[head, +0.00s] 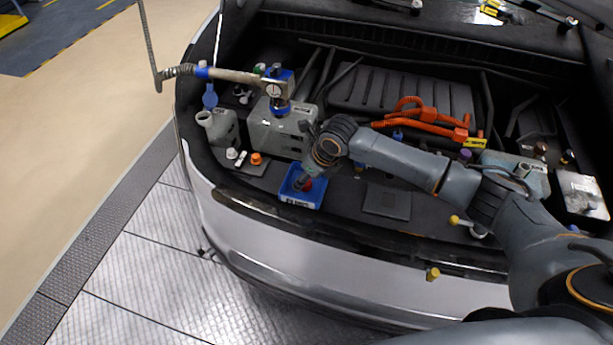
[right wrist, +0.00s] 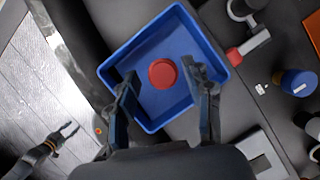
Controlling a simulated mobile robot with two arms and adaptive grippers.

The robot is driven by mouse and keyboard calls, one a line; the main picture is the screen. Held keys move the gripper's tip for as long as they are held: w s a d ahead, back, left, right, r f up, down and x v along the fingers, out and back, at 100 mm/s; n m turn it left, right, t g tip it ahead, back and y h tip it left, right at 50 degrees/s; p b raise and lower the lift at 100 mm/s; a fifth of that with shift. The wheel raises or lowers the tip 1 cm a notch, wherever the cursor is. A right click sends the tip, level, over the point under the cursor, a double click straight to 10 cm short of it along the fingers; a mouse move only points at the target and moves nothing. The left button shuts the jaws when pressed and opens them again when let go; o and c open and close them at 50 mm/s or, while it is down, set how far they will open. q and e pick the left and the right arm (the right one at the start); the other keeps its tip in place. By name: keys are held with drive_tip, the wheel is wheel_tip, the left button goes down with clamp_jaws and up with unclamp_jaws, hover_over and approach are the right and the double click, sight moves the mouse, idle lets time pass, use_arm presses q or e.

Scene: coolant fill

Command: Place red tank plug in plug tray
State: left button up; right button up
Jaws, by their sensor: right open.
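The red tank plug (right wrist: 162,73) lies on the floor of the blue plug tray (right wrist: 150,122), inside its walls. In the head view the tray (head: 317,200) sits at the front of the engine bay, with a bit of the red plug (head: 308,186) showing. My right gripper (right wrist: 160,76) is open above the tray, one finger on each side of the plug and apart from it. The same gripper (head: 302,183) points down into the tray in the head view. My left gripper (right wrist: 67,131) shows small over the floor in the right wrist view, its fingers spread and empty.
A hose nozzle (head: 275,90) stands on the grey coolant tank (head: 270,130) behind the tray. Orange and white caps (head: 256,158) stand left of it. A flat dark plate (head: 387,202) lies to the right. Orange cables (head: 425,120) run farther back.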

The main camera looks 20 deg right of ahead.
drive_tip(key=shift+r, duration=0.1)
drive_tip(key=b+v, duration=0.2)
drive_tip(key=v, duration=1)
drive_tip(key=shift+a, duration=0.1)
